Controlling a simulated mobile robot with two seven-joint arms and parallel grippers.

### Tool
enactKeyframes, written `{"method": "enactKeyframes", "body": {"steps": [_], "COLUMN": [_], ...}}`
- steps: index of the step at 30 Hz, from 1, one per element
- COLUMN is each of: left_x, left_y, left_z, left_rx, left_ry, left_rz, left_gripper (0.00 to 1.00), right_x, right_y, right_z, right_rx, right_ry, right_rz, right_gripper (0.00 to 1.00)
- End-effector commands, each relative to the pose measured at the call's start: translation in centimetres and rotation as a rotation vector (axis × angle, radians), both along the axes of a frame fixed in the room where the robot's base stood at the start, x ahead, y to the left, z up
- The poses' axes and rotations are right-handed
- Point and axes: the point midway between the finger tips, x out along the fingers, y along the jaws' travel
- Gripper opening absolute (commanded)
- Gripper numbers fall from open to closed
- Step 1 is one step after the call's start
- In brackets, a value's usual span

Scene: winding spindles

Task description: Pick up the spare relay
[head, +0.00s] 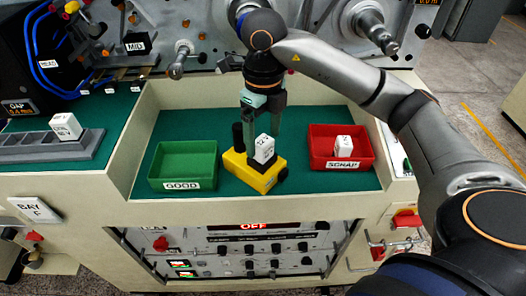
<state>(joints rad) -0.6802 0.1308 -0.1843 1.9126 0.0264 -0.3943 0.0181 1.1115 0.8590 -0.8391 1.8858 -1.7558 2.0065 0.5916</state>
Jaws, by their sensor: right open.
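Three white relay-like blocks show, and I cannot read which is marked spare. One relay (66,126) stands in a grey slotted rack (32,150) on the left bench. One relay (263,148) sits upright on a yellow tester block (240,170) in the middle of the green-floored tray. One relay (343,146) is in the red SCRAP bin (323,131). My right gripper (263,128) points down with its fingers open, just above and behind the relay on the yellow block. Whether the fingers straddle it I cannot tell. My left gripper is not in view.
A green GOOD bin (186,164) stands left of the yellow block and looks empty. A black post (238,137) rises beside the block. Cream walls edge the tray. Metal spindles (181,60) stick out behind. A panel with switches (235,248) is below.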

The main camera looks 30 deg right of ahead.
Motion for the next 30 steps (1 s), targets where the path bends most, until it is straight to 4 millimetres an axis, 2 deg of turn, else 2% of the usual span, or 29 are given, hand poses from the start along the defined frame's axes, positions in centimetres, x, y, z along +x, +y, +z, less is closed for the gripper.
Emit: {"method": "enactKeyframes", "body": {"steps": [3, 6, 14, 30], "left_x": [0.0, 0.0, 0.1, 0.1], "left_y": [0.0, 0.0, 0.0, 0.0], "left_z": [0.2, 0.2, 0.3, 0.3], "left_rx": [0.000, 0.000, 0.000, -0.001], "left_ry": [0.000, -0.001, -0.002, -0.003], "left_rz": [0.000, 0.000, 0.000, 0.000], "left_gripper": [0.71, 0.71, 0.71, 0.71], "right_x": [0.0, 0.0, 0.1, 0.1], "right_y": [0.0, 0.0, 0.0, 0.0], "right_z": [-1.6, -2.4, -2.6, -2.5], "right_rx": [-0.001, 0.000, -0.001, 0.000], "right_ry": [0.003, 0.001, -0.001, -0.001], "right_rz": [-0.001, -0.001, -0.001, -0.001], "right_gripper": [0.85, 0.85, 0.84, 0.23]}}
